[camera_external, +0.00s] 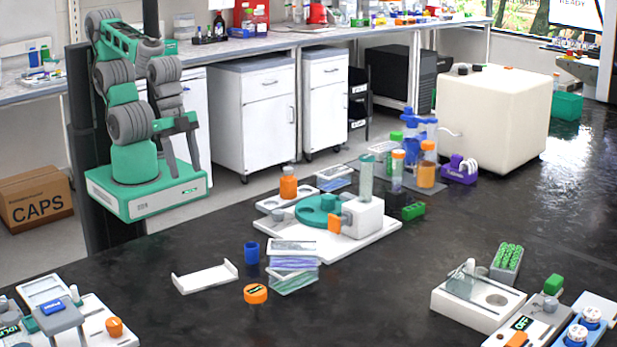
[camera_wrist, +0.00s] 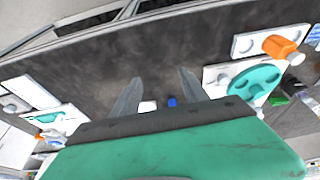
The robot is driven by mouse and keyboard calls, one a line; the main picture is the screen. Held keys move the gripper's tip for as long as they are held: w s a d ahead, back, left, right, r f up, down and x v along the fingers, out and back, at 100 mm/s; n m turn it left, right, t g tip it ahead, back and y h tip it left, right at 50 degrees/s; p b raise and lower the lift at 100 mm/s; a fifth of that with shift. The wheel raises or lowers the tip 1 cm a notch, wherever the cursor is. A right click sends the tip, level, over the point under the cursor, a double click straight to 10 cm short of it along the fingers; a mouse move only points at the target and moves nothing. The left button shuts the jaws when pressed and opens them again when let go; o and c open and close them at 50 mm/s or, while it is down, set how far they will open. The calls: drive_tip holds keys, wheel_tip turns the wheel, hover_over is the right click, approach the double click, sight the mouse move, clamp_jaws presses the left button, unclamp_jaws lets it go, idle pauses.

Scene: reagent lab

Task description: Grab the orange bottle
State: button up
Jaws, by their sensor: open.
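In the wrist view the orange bottle (camera_wrist: 281,46) is at the upper right, clearly to the right of the fingers. My gripper (camera_external: 185,165) is at the left of the external view, above my base and well apart from the bottle. In the wrist view my gripper (camera_wrist: 160,76) shows two spread fingers with nothing between them. Nothing hides the bottle.
A white station with a green disc (camera_external: 321,210) is beside the bottle. A clear upright cylinder (camera_external: 366,178) stands to its right. A blue cup (camera_external: 252,252), a white holder (camera_external: 204,277) and an orange round piece (camera_external: 255,293) lie in front. The dark bench (camera_external: 170,250) is clear at left.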

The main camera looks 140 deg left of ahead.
drive_tip(key=shift+o, duration=0.9)
